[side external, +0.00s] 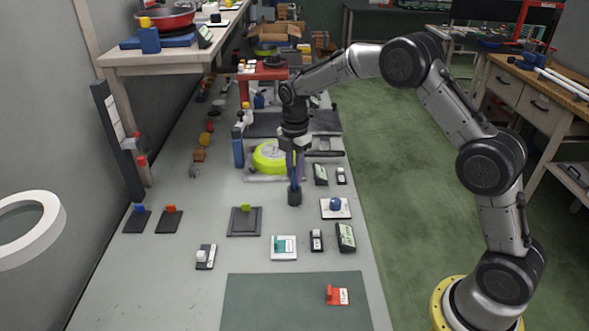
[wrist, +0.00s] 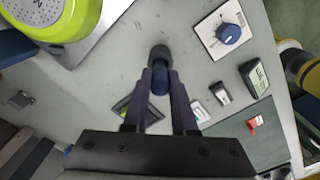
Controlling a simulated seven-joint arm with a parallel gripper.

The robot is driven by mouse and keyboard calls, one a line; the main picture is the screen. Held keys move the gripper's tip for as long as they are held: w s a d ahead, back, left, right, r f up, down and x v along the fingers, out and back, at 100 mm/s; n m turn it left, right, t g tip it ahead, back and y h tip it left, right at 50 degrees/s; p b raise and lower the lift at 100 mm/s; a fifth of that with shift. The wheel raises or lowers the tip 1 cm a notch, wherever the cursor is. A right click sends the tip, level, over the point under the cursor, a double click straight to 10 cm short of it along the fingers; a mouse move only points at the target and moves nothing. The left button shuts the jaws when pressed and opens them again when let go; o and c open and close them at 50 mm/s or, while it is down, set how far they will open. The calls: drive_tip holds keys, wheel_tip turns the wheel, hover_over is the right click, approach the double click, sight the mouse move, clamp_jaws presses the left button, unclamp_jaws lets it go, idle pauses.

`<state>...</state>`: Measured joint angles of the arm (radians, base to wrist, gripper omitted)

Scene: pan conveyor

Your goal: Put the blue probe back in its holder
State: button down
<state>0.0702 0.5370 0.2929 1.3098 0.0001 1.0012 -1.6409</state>
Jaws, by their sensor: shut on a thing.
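My gripper (side external: 295,178) points straight down over the middle of the grey bench. In the wrist view its two fingers (wrist: 160,76) are closed on the blue probe (wrist: 160,83), which shows as a dark blue piece between the tips. A dark round cup, the holder (side external: 294,198), stands on the bench directly below the fingers. The holder also shows in the wrist view (wrist: 159,52), just beyond the fingertips. The probe is lined up with the holder, upright or nearly so. The fingers hide much of the probe, and I cannot tell how far it is inside the cup.
A lime-green round device (side external: 270,156) stands close behind my gripper. A white plate with a blue knob (side external: 335,208) is to the right. A dark square pad (side external: 244,221) is to the left. Several small meters and switches stand nearer the green mat (side external: 290,305).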

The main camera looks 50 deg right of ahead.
drive_tip(key=shift+f, duration=1.35)
drive_tip(key=c, duration=0.6)
unclamp_jaws()
drive_tip(key=shift+c, duration=0.2)
wheel_tip(320, 180, up, 14)
